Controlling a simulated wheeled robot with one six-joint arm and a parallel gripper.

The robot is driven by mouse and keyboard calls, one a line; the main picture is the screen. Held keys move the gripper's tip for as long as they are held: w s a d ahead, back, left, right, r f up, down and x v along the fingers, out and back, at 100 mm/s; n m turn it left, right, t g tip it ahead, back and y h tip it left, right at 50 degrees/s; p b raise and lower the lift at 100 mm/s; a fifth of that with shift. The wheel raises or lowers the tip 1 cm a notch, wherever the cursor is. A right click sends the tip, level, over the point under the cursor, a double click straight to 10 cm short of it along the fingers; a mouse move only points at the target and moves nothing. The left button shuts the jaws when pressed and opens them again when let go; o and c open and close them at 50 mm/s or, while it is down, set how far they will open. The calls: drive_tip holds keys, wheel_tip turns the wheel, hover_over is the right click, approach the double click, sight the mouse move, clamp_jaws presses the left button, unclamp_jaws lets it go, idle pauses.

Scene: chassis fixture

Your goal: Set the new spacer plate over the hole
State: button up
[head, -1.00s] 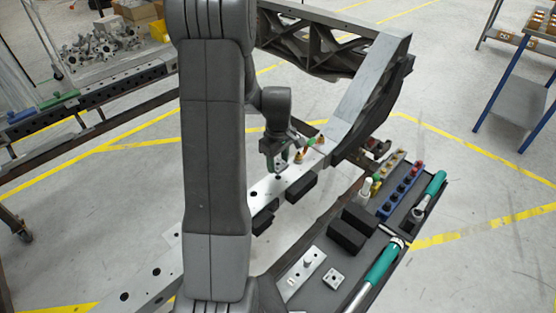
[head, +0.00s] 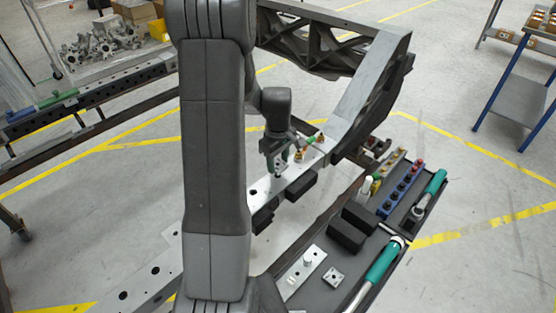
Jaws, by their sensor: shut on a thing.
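My gripper (head: 278,168) points down over the pale perforated beam (head: 310,174). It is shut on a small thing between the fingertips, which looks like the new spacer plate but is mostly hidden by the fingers. The fingertips are at or just above the beam's top face. I cannot tell whether the held thing touches the beam. The hole under the gripper is covered from view. Another hole (head: 253,191) shows to the lower left. A small square plate with a hole (head: 335,276) lies on the dark tray at the lower right.
Brass and green fittings (head: 300,155) stand on the beam just right of my gripper. Black blocks (head: 301,187) sit along its near side. The tray holds a long plate (head: 302,272), black blocks (head: 346,235), a blue socket rail (head: 400,190) and a green-handled tool (head: 384,262).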

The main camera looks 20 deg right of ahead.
drive_tip(key=shift+f+b, duration=0.95)
drive_tip(key=shift+f, duration=0.5)
drive_tip(key=shift+f+b, duration=0.3)
drive_tip(key=shift+f, duration=0.1)
drive_tip(key=o, duration=1.5)
drive_tip(key=shift+c, duration=0.2)
wheel_tip(320, 180, up, 9)
drive_tip(key=p, duration=0.6)
